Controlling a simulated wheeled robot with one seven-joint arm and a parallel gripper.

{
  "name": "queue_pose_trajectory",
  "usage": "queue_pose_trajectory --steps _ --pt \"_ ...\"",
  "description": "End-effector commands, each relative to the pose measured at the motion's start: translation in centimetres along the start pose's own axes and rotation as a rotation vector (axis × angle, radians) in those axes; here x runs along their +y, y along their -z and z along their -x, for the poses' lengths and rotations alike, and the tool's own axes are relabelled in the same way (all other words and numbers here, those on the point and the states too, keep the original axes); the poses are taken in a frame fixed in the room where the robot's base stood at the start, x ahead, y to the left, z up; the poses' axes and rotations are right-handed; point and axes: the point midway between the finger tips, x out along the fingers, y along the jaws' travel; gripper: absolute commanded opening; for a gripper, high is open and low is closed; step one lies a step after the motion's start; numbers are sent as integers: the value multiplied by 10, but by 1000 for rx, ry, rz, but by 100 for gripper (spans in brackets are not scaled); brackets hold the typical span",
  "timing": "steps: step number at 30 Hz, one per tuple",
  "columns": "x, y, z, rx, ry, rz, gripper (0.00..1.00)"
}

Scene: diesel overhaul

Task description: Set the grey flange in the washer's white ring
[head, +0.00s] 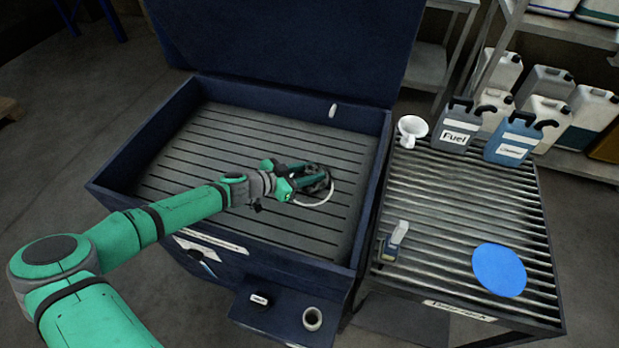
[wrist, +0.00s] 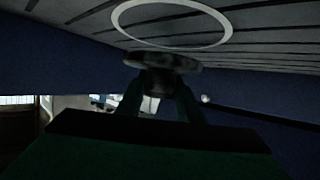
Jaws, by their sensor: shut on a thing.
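The grey flange (head: 318,178) is between the fingertips of my gripper (head: 305,185), inside the blue washer (head: 225,249). My gripper is shut on it. In the wrist view the flange (wrist: 160,61) shows as a dark disc with a narrower neck between the two fingers (wrist: 160,95). The washer's white ring (head: 326,200) lies on the slatted floor. The flange and fingers cover part of it in the head view. In the wrist view the ring (wrist: 180,49) is bare inside, and the flange shows just beside its edge. I cannot tell the flange's height above the floor.
The washer's walls and raised lid (head: 280,45) enclose the slatted floor (head: 190,140). A small white thing (head: 332,110) is at the back wall. The right-hand slatted table holds a funnel (head: 412,128), cans (head: 515,138), a small bottle (head: 395,240) and a blue disc (head: 499,270).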

Motion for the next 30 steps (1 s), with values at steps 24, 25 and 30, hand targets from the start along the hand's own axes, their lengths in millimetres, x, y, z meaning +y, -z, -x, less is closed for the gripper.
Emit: queue_pose_trajectory --steps 24,25,30 --pt "-4 -35 -14 0 3 1 52" --pt "-4 -35 -14 0 3 1 52" --pt "-4 -35 -14 0 3 1 52"
